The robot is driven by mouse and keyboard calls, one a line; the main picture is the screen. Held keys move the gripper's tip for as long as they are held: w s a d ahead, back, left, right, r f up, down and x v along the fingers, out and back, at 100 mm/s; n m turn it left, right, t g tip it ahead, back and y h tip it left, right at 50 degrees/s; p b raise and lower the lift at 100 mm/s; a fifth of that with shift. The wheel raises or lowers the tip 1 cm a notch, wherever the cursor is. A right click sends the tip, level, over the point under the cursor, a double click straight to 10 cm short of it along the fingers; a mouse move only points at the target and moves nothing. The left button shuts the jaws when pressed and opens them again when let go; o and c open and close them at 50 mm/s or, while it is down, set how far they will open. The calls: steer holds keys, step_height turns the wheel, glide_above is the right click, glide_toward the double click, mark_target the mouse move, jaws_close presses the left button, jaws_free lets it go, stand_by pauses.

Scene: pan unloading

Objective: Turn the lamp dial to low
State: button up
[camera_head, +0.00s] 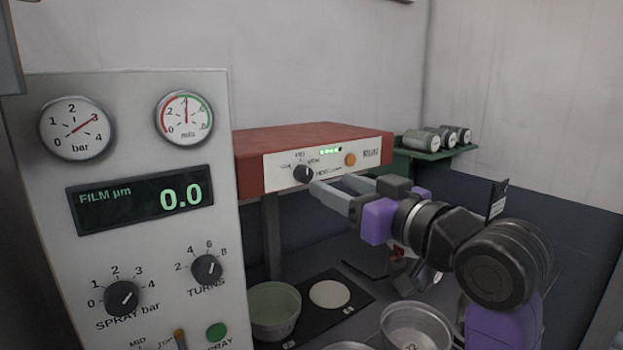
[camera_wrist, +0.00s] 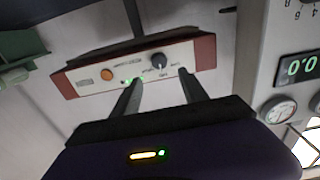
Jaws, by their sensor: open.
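The lamp dial (camera_head: 303,174) is a small black knob on the white front panel of the red lamp housing (camera_head: 300,140). Small labels sit around it; its pointer is too small to read surely. In the wrist view the dial (camera_wrist: 158,60) appears upside down, between and beyond the fingertips. My gripper (camera_head: 330,184) is open and empty, just right of and in front of the dial in the head view. In the wrist view my gripper (camera_wrist: 160,75) has one finger on each side of the dial, with no clear contact.
An orange button (camera_head: 350,160) and lit green lights (camera_head: 330,151) are on the same panel. A control cabinet (camera_head: 140,250) with gauges and knobs stands at left. Below are a greenish pan (camera_head: 275,312) and a metal pan (camera_head: 416,328). A green shelf (camera_head: 440,152) holds several jars.

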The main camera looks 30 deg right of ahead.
mark_target(307, 177)
steer(key=w, duration=0.2)
steer(key=w+p, duration=0.1)
steer(key=w, duration=0.4)
steer(key=shift+w+a+f+p, duration=0.15)
steer(key=shift+w+f+p, duration=0.2)
steer(key=shift+w+p, duration=0.05)
jaws_close()
